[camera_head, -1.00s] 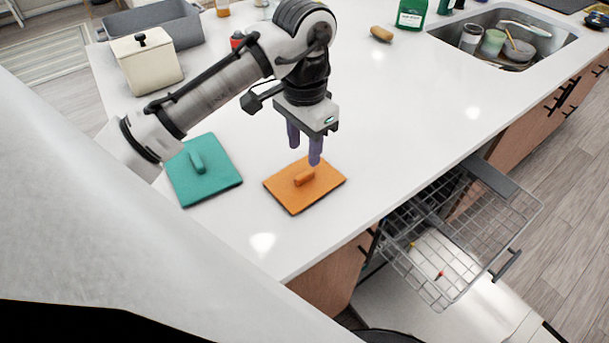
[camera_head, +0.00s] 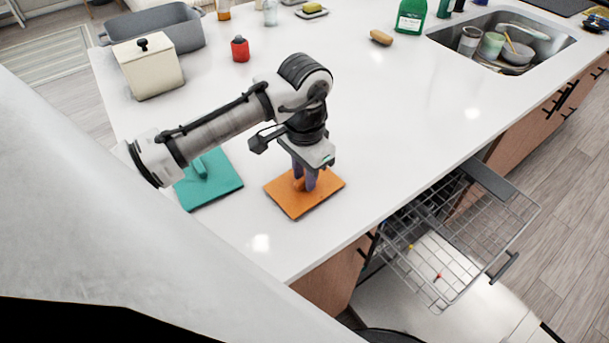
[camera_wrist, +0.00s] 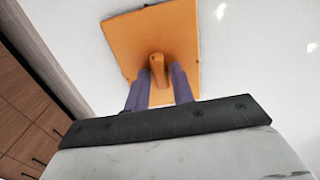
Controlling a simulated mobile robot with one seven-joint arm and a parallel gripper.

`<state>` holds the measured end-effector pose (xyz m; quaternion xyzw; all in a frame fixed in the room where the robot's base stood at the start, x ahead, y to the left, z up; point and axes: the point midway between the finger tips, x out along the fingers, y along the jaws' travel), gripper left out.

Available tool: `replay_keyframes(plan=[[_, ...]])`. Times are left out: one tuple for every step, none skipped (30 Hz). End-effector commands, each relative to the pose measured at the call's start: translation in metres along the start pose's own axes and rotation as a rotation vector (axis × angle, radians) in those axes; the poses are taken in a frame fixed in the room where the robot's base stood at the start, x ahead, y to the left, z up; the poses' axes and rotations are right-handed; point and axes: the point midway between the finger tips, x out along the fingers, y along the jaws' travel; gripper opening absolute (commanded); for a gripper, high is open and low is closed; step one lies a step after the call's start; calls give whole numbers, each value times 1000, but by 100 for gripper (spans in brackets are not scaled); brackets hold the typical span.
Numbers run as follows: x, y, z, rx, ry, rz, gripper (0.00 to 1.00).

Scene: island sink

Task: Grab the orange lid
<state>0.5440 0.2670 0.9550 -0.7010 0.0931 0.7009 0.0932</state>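The orange lid (camera_head: 319,193) lies flat on the white island counter near its front edge. It is a square plate with a raised handle in its middle. My gripper (camera_head: 305,184) is down at the lid, its two purple fingers on either side of the handle. In the wrist view the lid (camera_wrist: 133,41) fills the top middle, and the handle (camera_wrist: 157,66) stands between the fingertips of my gripper (camera_wrist: 161,78). The fingers are apart with the handle between them; a small gap seems to show on each side.
A teal lid (camera_head: 220,184) lies left of the orange one, partly behind my arm. A cream canister (camera_head: 149,72) and grey bin (camera_head: 181,27) stand at the back left. An open dishwasher rack (camera_head: 450,235) is below the counter's front edge. The counter's middle is clear.

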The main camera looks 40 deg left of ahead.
Motion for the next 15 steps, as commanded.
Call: replay_keyframes(plan=[[0,0,0,0,0,0,17],[0,0,0,0,0,0,13],[0,0,0,0,0,0,8],[0,0,0,0,0,0,4],[0,0,0,0,0,0,0],[0,0,0,0,0,0,0],[0,0,0,0,0,0,0],[0,0,0,0,0,0,0],[0,0,0,0,0,0,0],[0,0,0,0,0,0,0],[0,0,0,0,0,0,0],[0,0,0,0,0,0,0],[0,0,0,0,0,0,0],[-1,0,0,0,0,0,0],[-2,0,0,0,0,0,0]])
